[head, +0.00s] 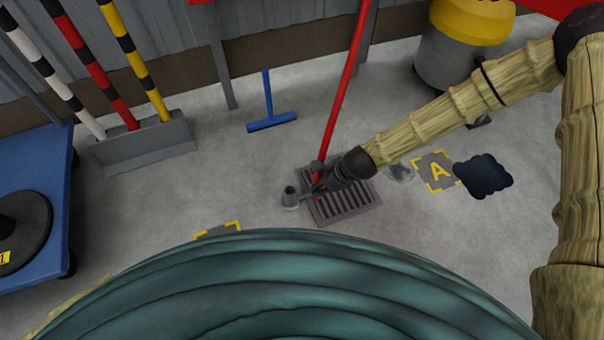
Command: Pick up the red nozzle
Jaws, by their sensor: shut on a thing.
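A long red shaft (345,90) slants down from the top of the head view to my gripper. My gripper (317,184) is low over the floor drain grate and shut, with red showing between its dark fingers. I take this red piece to be the red nozzle (316,187); it is small and partly hidden by the fingers. I cannot tell whether it is one piece with the shaft. A small grey cup-like piece (290,198) stands just left of the fingers, at the grate's edge.
The drain grate (345,207) lies below my gripper. A dark puddle (483,177) and a yellow "A" floor mark (437,172) are to the right. A yellow-topped bin (465,55), a blue squeegee (271,122), a striped-pole rack (147,145) and a blue cart (38,180) stand around.

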